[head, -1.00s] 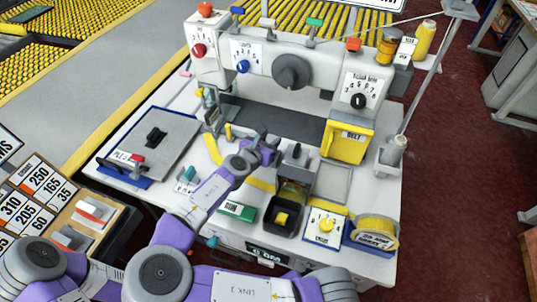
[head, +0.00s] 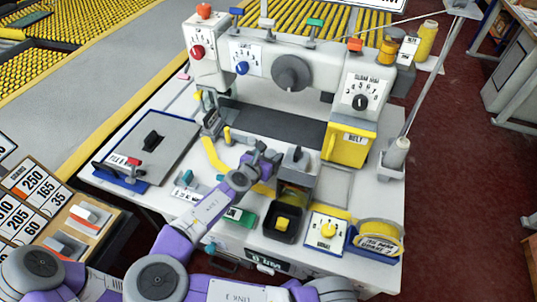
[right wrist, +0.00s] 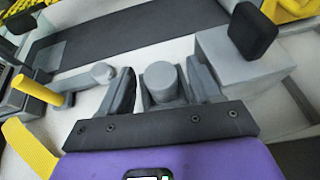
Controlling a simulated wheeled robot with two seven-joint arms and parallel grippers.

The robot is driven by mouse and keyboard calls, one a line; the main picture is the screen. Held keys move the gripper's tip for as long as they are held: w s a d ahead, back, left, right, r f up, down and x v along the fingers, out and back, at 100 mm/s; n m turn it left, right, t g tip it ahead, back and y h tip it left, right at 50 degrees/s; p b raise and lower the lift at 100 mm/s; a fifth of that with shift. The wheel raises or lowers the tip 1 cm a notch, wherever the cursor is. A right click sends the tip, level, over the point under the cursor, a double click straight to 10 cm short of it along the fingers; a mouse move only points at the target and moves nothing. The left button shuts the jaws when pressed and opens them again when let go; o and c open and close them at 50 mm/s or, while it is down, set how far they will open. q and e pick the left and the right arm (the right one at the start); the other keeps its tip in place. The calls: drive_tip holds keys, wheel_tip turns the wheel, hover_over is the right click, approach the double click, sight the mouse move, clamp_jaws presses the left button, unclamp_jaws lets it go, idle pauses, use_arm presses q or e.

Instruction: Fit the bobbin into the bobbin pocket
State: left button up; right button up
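My right gripper (head: 264,160) is over the white machine table in the head view, just left of a grey block with a black knob (head: 297,153). In the right wrist view its two dark fingers (right wrist: 163,88) stand apart on either side of a grey cylinder (right wrist: 162,80), with gaps showing on both sides. I cannot tell whether this cylinder is the bobbin. A yellow piece (head: 283,224) sits in a black open-topped holder (head: 268,233) in front of the block; I cannot tell whether these are the bobbin and its pocket. My left gripper is not in view.
The sewing machine head (head: 290,72) stands behind, with a yellow belt box (head: 347,147) at right.

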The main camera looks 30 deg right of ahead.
sight(269, 156)
drive_tip(key=shift+r, duration=0.15)
drive_tip(key=p+v, duration=0.2)
drive_tip(key=v, duration=0.4)
drive_tip(key=shift+a+r, duration=0.15)
drive_tip(key=shift+s+a+r+p, duration=0.1)
drive_tip(key=shift+s+a+p, duration=0.25)
drive_tip(key=shift+s+a, duration=0.1)
drive_tip(key=b+x, duration=0.3)
drive_tip(key=x, duration=0.4)
drive_tip(key=shift+w+d+f, duration=0.1)
drive_tip(key=shift+f, duration=0.1)
wheel_tip(269, 156, up, 5)
drive_tip(key=p, duration=0.2)
drive_tip(key=shift+r+p, duration=0.25)
drive_tip(key=shift+p, duration=0.15)
drive_tip(key=shift+w+r, duration=0.1)
drive_tip(key=shift+r, duration=0.45)
